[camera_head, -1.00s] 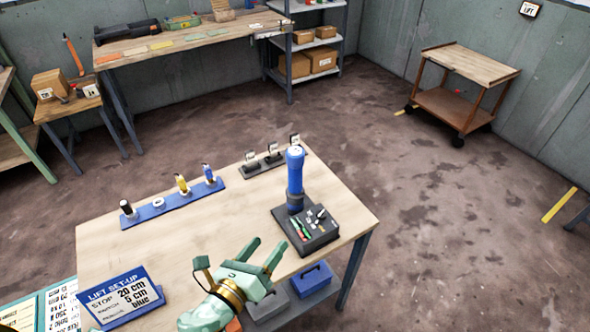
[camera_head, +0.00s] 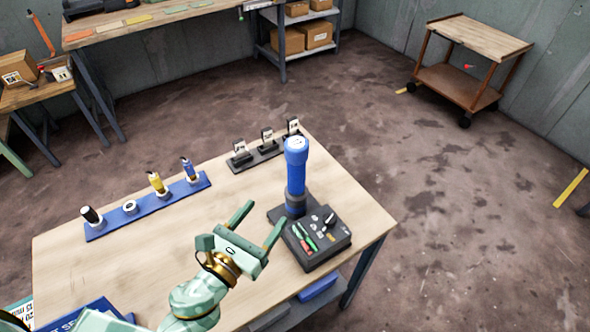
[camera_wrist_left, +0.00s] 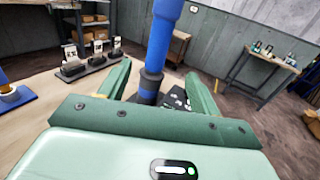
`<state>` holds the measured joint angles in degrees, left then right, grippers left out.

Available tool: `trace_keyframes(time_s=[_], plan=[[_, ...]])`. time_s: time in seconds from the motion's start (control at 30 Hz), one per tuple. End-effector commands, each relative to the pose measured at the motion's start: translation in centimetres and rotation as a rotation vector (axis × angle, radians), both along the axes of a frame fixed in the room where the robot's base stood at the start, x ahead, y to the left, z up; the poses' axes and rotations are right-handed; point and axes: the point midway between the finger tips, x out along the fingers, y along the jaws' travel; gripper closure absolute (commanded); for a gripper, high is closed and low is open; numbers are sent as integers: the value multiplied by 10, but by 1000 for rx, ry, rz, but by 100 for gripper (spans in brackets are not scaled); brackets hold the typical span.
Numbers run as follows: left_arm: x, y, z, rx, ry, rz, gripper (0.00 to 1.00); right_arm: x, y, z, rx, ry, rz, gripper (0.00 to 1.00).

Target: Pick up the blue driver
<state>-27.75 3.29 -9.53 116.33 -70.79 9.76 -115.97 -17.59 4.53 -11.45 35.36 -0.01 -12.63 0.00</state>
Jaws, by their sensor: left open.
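A small blue driver (camera_head: 190,170) stands at the right end of a blue rack (camera_head: 150,205), beside a yellow one (camera_head: 157,184). A tall blue cylinder (camera_head: 296,180) stands upright on a dark base with a control box (camera_head: 318,243). My left gripper (camera_head: 261,222) is open and empty above the table, left of the control box and well right of the rack. In the left wrist view the blue cylinder (camera_wrist_left: 160,42) shows between and beyond the open fingers (camera_wrist_left: 158,82). The rack is cut off at that view's left edge. My right gripper is not seen.
A dark strip with several labelled holders (camera_head: 268,150) lies at the table's back edge. A white ring (camera_head: 129,207) and a black-topped piece (camera_head: 91,215) share the rack. The wooden tabletop (camera_head: 120,265) is clear in front of the rack. A trolley (camera_head: 470,70) stands far right.

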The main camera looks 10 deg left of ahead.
Motion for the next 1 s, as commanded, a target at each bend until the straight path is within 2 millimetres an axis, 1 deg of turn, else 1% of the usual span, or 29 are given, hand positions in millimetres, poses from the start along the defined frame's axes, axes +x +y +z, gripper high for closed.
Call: trace_keyframes(time_s=[0.03,0.13,0.27,0.3,0.4,0.5,0.67,0.9,1.0], plan=[[4,-2,-4,-1,0,0,37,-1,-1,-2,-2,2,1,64],[21,-7,1,-1,-3,0,37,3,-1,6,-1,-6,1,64],[53,-17,2,-1,-4,-1,37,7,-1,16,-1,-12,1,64],[63,-20,1,-1,-3,0,37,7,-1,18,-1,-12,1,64],[83,-27,0,-2,-2,0,37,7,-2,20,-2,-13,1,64],[97,-31,-2,-2,1,1,37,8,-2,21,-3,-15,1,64],[108,-35,-3,-3,1,1,37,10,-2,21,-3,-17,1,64],[144,-45,-7,-3,0,1,37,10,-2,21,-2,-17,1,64],[153,-48,-7,-2,1,0,37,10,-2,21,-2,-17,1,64]])
